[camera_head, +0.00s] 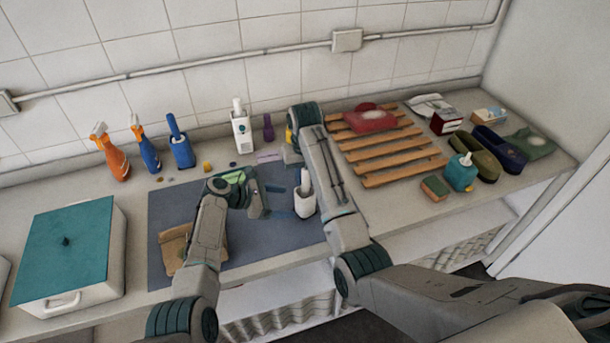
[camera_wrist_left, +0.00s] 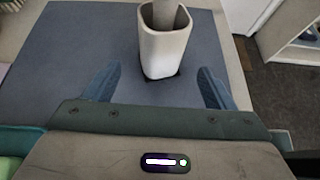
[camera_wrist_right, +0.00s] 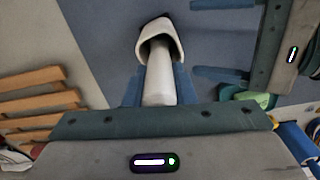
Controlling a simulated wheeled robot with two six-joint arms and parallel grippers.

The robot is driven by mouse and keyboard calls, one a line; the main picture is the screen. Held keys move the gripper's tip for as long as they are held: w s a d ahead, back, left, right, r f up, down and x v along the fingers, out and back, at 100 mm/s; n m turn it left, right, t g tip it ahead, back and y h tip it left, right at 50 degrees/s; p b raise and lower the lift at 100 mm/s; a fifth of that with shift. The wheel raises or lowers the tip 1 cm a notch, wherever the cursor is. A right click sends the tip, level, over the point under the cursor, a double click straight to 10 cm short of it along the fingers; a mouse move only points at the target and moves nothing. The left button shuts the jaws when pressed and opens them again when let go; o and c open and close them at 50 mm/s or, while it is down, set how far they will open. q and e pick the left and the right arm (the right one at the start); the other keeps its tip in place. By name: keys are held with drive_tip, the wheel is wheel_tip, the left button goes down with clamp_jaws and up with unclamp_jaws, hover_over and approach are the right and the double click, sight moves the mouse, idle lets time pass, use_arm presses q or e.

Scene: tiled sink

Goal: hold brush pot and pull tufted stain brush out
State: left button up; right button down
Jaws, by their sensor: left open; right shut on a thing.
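The white brush pot (camera_head: 305,203) stands upright on the blue-grey mat near its right edge. The brush's pale handle (camera_head: 305,180) rises from the pot's mouth; the tufted end is hidden inside. My left gripper (camera_head: 284,201) is open, low beside the pot on its left. In the left wrist view the pot (camera_wrist_left: 163,45) stands ahead between the spread blue fingers, with a gap on both sides. My right gripper (camera_wrist_right: 157,82) is shut on the handle (camera_wrist_right: 159,88) above the pot (camera_wrist_right: 160,38). The right fingers are mostly hidden behind my right arm in the head view.
A brown item (camera_head: 176,248) lies on the mat (camera_head: 262,238) at left. A teal-lidded box (camera_head: 66,250) is farther left. Spray bottles (camera_head: 112,152) and a white bottle (camera_head: 241,128) stand along the wall. A wooden rack (camera_head: 392,158) is right of the mat.

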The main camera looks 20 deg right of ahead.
sight(296, 203)
use_arm(q)
drive_tip(key=shift+x, duration=3.45)
drive_tip(key=shift+d, duration=0.1)
drive_tip(key=c, duration=0.9)
drive_tip(key=o, duration=1.1)
drive_tip(key=c, duration=1.3)
